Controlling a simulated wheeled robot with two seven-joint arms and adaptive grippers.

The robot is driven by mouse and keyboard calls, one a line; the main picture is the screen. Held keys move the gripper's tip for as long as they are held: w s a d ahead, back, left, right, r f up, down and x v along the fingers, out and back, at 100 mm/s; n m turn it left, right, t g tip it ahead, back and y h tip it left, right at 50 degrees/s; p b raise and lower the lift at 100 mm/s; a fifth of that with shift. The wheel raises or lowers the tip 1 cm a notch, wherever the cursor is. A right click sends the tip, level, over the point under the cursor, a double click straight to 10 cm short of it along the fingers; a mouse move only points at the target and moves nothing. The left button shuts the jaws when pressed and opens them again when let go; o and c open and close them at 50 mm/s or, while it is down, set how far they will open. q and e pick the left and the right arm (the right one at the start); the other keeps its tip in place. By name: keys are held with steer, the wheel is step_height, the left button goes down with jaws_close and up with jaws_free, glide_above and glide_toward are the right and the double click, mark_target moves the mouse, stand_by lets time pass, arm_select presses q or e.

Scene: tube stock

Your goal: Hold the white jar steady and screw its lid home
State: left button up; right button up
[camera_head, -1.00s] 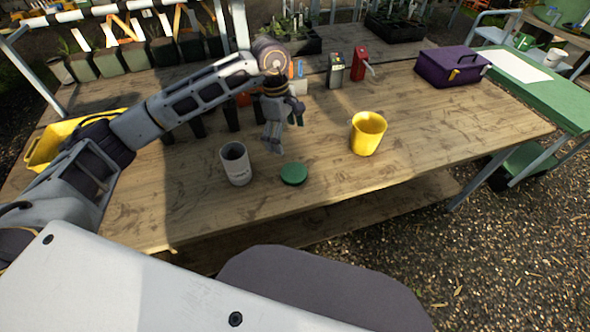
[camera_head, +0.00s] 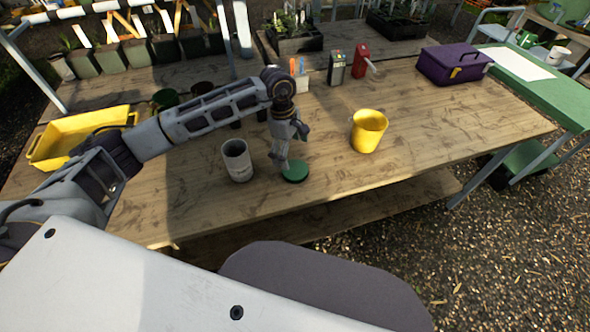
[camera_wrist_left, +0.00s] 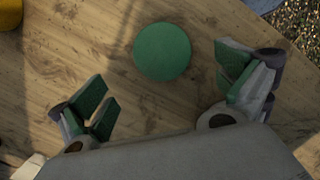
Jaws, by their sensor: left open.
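The white jar (camera_head: 237,161) stands upright and open-topped on the wooden table, left of the lid. The green lid (camera_head: 295,172) lies flat on the table near the front edge. It also shows in the left wrist view (camera_wrist_left: 162,52), apart from the fingers. My left gripper (camera_head: 288,160) hangs just above and behind the lid. In the left wrist view its fingers (camera_wrist_left: 168,92) are spread wide with green pads and nothing between them. My right gripper is in neither view.
A yellow cup (camera_head: 367,131) stands right of the lid. A yellow tray (camera_head: 80,137) sits at the left. A purple box (camera_head: 453,64), a red bottle (camera_head: 362,60) and a grey container (camera_head: 337,68) stand at the back. The front right of the table is clear.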

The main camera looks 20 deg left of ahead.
mark_target(295, 169)
arm_select(q)
steer(key=shift+d+f, duration=0.1)
steer(key=shift+f, duration=0.6)
steer(key=shift+s+d+f, duration=0.15)
steer(key=shift+s+f, duration=0.05)
steer(key=shift+f, duration=0.35)
steer(key=f, duration=0.2)
steer(key=shift+s+d+f+p, duration=0.15)
steer(key=shift+d+f+p, duration=0.15)
steer(key=shift+f+p, duration=0.05)
steer(key=shift+d+f, duration=0.1)
steer(key=shift+f, duration=0.55)
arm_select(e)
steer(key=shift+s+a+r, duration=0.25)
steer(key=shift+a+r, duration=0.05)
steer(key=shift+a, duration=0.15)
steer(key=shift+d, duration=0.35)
arm_select(q)
steer(key=c, duration=0.8)
